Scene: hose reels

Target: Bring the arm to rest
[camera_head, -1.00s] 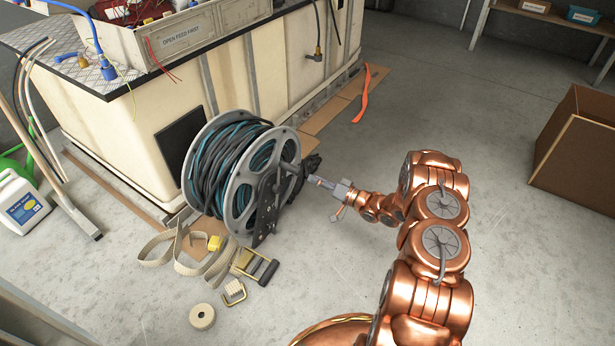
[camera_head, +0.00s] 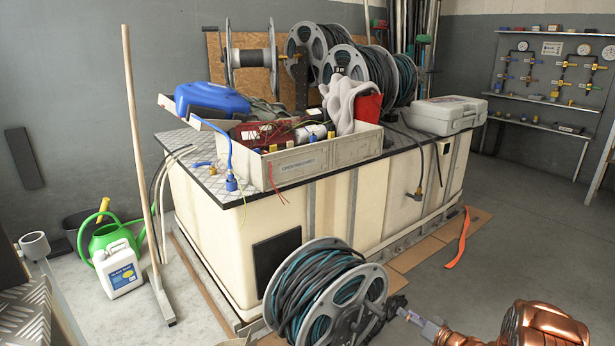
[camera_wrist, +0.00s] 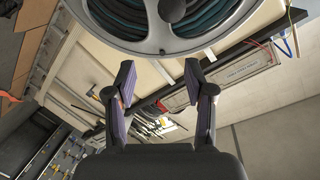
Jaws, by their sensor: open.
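My gripper (camera_wrist: 158,98) is open in the wrist view, with its two dark fingers apart and nothing between them. In the head view, my copper-coloured arm reaches in at the bottom right, and the gripper (camera_head: 396,303) is at the right side of a hose reel (camera_head: 372,312). That reel has grey discs and black and teal hose, and stands on the floor before the cream tank. The reel also fills the top of the wrist view (camera_wrist: 165,45). I cannot tell whether the gripper touches it.
The cream tank (camera_head: 380,205) carries a grey box (camera_head: 300,160) of tools, a blue case (camera_head: 212,100) and more reels (camera_head: 360,65). A white jug (camera_head: 118,270), a green watering can (camera_head: 105,238) and a broom (camera_head: 140,150) stand at left. Floor at right (camera_head: 540,240) is clear.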

